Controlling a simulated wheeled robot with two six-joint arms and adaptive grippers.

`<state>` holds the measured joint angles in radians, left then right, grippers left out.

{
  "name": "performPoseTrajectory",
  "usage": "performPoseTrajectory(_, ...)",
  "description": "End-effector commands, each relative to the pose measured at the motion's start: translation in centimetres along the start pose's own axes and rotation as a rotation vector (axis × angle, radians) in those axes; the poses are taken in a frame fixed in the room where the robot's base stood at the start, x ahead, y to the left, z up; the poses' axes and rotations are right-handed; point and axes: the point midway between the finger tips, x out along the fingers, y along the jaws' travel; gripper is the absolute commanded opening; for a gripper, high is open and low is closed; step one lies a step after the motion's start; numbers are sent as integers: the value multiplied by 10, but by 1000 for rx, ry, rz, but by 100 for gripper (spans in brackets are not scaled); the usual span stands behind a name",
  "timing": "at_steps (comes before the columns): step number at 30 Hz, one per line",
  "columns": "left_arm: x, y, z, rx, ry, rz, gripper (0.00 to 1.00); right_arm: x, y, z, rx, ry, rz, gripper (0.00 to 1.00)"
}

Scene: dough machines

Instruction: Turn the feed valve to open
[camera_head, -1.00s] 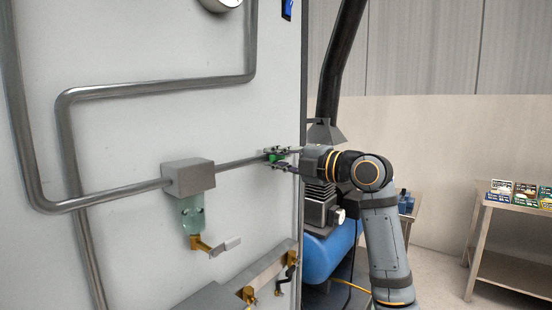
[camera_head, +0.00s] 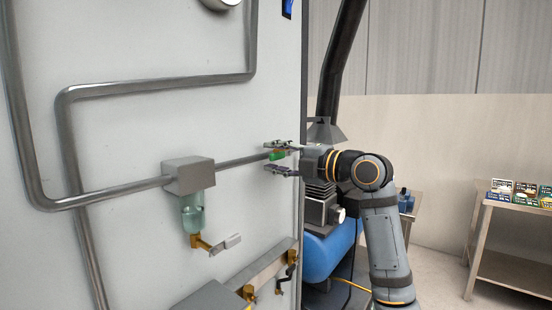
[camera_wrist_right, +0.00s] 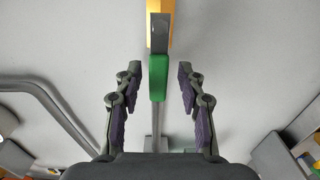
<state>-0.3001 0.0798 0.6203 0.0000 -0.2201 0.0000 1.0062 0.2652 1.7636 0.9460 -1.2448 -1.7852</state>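The feed valve's green handle (camera_head: 277,156) sits at the right end of the horizontal pipe, near the panel's right edge. In the right wrist view the green handle (camera_wrist_right: 158,80) points down toward my palm, with a yellow part (camera_wrist_right: 160,12) above it. My right gripper (camera_head: 268,156) is open, one finger above and one below the handle. In the wrist view the two fingers of the right gripper (camera_wrist_right: 160,70) stand on either side of the handle with clear gaps, touching neither side. My left gripper is not in view.
A grey box with a clear bowl (camera_head: 192,212) and a brass tap hangs on the pipe to the left. Brass fittings (camera_head: 250,293) sit lower on the panel. A blue tank (camera_head: 325,255) stands behind my arm. A table with small boxes (camera_head: 512,190) is far right.

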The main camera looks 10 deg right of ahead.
Motion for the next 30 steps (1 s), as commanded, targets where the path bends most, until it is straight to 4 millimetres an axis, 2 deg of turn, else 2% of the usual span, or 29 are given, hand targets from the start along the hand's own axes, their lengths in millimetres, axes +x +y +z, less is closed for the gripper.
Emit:
performPoseTrajectory(5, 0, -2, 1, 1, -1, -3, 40, -9, 0, 1, -3, -3, 1, 40)
performPoseTrajectory(12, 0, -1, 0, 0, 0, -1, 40, -61, -1, 2, -8, -7, -5, 40)
performPoseTrajectory(18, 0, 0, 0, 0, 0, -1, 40, -97, -2, 2, -4, -7, -6, 40)
performPoseTrajectory(24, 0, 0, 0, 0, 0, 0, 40, -115, -1, 2, -3, -4, -2, 40)
performPoseTrajectory(30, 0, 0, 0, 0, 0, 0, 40, -120, 0, 0, 1, 0, -1, 40)
